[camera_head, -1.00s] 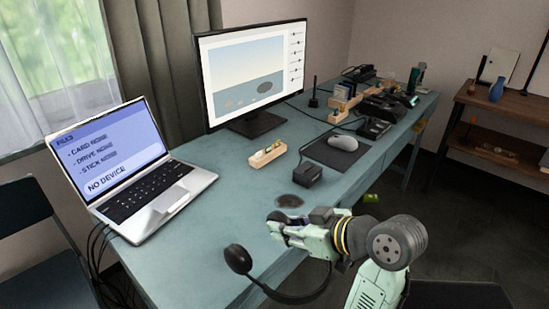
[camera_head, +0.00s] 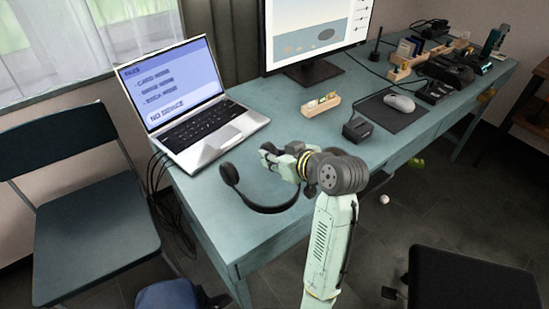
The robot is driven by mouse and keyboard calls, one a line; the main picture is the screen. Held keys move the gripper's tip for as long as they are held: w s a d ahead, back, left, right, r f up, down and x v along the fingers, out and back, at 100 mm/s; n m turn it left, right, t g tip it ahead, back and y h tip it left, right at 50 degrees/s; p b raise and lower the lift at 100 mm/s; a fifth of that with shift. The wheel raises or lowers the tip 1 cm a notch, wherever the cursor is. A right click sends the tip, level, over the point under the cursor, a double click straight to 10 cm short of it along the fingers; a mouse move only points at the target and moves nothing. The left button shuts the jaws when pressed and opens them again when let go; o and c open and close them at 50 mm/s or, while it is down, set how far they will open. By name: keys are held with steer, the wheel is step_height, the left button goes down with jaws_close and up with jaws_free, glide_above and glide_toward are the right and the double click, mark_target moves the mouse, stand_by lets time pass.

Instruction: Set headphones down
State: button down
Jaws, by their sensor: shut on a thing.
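The black headphones (camera_head: 265,208) are over the front part of the teal desk (camera_head: 215,215), to the right of the laptop. One round ear pad (camera_head: 229,174) shows at the left, and the band curves below and right toward my arm. My gripper (camera_head: 268,154) is at the far side of the headphones, shut on them. The grip itself and the other ear pad are hidden behind my gripper and wrist. I cannot tell whether the headphones touch the desk top.
An open laptop (camera_head: 205,125) stands left, with a monitor (camera_head: 318,35) behind. A wooden holder (camera_head: 320,104), black box (camera_head: 360,130) and mouse (camera_head: 399,102) lie further right. Chairs stand at left (camera_head: 80,200) and front right (camera_head: 470,280). Bare desk lies around the headphones.

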steer(key=shift+f, duration=0.9)
steer(key=shift+f, duration=0.15)
steer(key=c, duration=1.3)
jaws_free()
steer(key=b+v, duration=0.1)
steer(key=v, duration=1.1)
steer(key=shift+b, duration=0.35)
